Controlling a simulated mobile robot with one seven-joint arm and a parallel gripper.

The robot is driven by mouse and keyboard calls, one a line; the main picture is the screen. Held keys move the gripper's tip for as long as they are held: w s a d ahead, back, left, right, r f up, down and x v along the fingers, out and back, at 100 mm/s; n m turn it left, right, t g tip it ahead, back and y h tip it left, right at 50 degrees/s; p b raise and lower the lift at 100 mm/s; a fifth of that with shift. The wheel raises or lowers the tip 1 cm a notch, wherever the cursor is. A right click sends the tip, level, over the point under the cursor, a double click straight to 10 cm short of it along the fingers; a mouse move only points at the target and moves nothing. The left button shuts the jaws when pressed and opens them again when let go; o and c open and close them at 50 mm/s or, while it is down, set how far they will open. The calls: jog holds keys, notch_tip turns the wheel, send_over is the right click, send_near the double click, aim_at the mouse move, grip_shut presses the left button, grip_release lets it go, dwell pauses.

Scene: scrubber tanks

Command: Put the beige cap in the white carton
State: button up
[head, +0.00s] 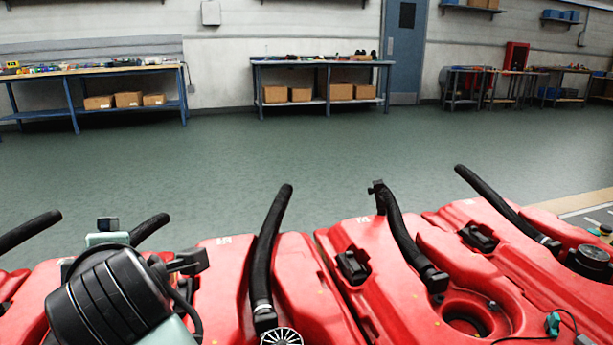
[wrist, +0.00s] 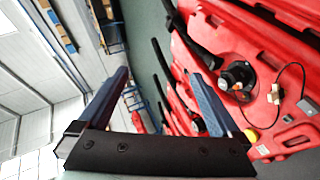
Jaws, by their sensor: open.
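I cannot make out a beige cap or a white carton in either view. My gripper (wrist: 160,76) shows in the wrist view with its two blue-grey fingers spread apart and nothing between them. Red tanks lie beyond and to the right of the fingers there. In the head view my dark wrist hangs over the red tanks at the lower left and hides part of them.
Several red tanks (head: 290,265) with black hoses (head: 270,240) fill the front. One has an open round hole (head: 466,318). A black cap (head: 590,259) sits at the right. Green floor (head: 300,160) lies clear behind. A workbench (head: 320,62) with brown boxes stands at the wall.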

jog(key=s+d+r+m+t+y, duration=0.1)
jog(key=d+r+m+t, duration=0.3)
jog(key=r, duration=0.4)
jog(key=d+r+m+t, duration=0.3)
jog(key=d+r+m, duration=0.1)
jog(key=r, duration=0.4)
jog(key=s+d+r+m+t+h, duration=0.4)
jog(key=d+m, duration=0.3)
jog(key=d, duration=0.2)
jog(key=s+d+r+m+t+h, duration=0.5)
jog(key=s+d+r+m+t, duration=0.1)
jog(key=s+d+r+m, duration=0.1)
jog(key=shift+d+r+m, duration=0.15)
jog(key=shift+d+m, duration=0.35)
jog(key=shift+d, duration=0.6)
jog(key=shift+s, duration=0.1)
